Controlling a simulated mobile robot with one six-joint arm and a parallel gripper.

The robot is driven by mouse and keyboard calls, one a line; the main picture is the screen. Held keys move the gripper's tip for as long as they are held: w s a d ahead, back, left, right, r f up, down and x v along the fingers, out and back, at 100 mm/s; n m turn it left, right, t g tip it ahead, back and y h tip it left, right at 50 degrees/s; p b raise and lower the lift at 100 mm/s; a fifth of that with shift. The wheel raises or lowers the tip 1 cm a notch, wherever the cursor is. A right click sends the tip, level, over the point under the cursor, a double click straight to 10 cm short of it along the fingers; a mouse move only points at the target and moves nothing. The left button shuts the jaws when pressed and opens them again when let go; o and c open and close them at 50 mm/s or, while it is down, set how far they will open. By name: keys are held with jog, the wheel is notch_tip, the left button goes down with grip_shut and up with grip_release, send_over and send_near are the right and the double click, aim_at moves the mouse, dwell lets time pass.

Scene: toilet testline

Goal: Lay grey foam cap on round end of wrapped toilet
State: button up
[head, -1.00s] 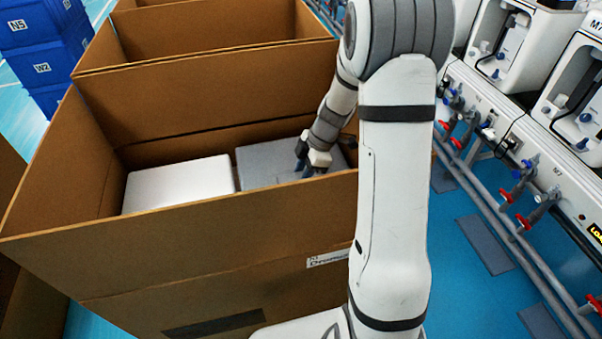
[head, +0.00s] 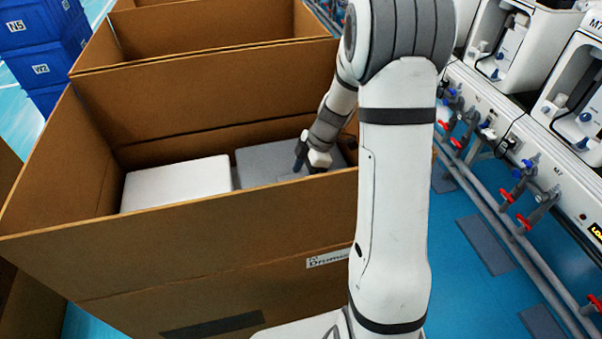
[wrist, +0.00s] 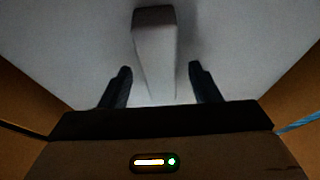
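A grey foam cap (head: 268,160) lies in the large cardboard box, right of a white block. My gripper (head: 306,164) is down inside the box at the grey cap, partly hidden by my own arm. In the wrist view, a pale grey surface of the cap (wrist: 235,50) fills most of the picture. A raised ridge (wrist: 153,45) on it runs toward the gap between my two dark fingers (wrist: 161,78). The fingers are apart, one on each side of the ridge's line, and do not visibly touch it. The wrapped toilet is not identifiable in these views.
The cardboard box (head: 200,220) has high walls around my gripper. The white block (head: 178,184) stands close on the left. More open boxes (head: 210,35) stand behind, blue crates (head: 45,70) at back left, and a test bench with pipes and valves (head: 520,190) on the right.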

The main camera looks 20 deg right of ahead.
jog(key=shift+r, duration=0.1)
notch_tip(320, 180, up, 10)
jog(key=p, duration=0.1)
jog(key=s+a+r+m+t+h+p, duration=0.1)
jog(key=s+r+m+h+p, duration=0.3)
jog(key=s+r+m+p, duration=0.9)
jog(key=s+r+m+t, duration=0.1)
jog(key=s+r+m, duration=0.4)
jog(key=s+r, duration=0.2)
jog(key=shift+s+t, duration=0.3)
jog(key=shift+s, duration=0.05)
